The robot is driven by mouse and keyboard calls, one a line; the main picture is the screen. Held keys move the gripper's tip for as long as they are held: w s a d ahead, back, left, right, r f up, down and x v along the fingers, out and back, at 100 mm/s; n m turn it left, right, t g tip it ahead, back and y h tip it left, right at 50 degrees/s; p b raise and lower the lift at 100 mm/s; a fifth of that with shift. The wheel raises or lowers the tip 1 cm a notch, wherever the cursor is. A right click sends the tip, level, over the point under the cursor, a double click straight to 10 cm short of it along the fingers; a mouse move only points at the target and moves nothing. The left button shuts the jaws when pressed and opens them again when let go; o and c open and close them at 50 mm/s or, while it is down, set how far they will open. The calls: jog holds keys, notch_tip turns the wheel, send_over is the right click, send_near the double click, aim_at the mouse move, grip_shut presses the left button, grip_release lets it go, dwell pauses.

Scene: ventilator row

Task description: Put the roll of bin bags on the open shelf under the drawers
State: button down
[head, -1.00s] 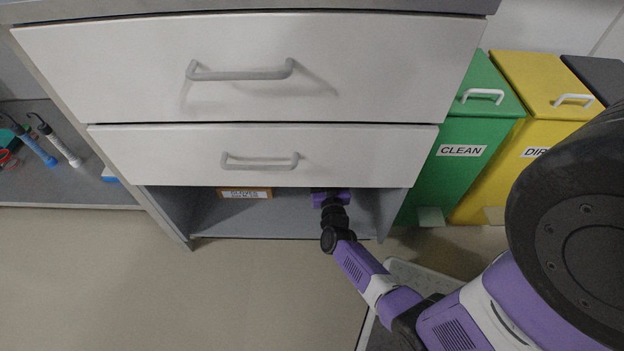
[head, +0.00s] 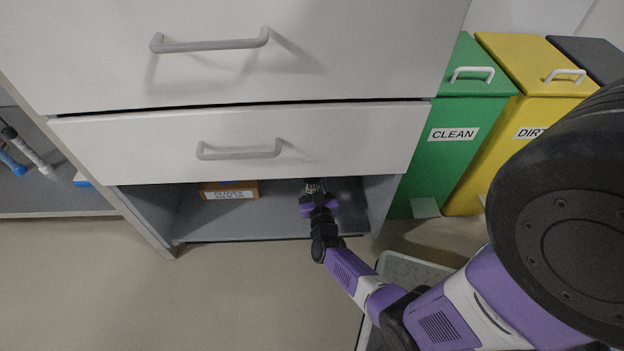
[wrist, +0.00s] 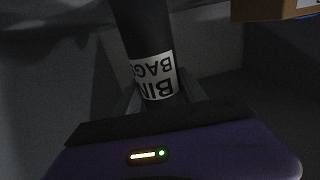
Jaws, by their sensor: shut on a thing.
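The roll of bin bags (wrist: 148,45) is a dark cylinder with a white "BIN BAGS" label, seen in the wrist view. My gripper (wrist: 155,98) is shut on it near the label. The open shelf (head: 270,222) is the grey compartment under the two white drawers in the head view. My gripper (head: 314,190) reaches into this compartment, right of its middle. In the head view the drawer front hides the top of the gripper and most of the roll. Whether the roll touches the shelf floor I cannot tell.
A brown box labelled gloves (head: 229,190) stands on the shelf to the left; its corner shows in the wrist view (wrist: 275,8). The lower drawer (head: 240,142) overhangs the opening. Green (head: 450,140) and yellow (head: 545,75) bins stand to the right. Shelf floor between box and gripper is clear.

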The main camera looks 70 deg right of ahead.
jog(key=c, duration=0.6)
grip_release()
jog(key=shift+c, duration=0.2)
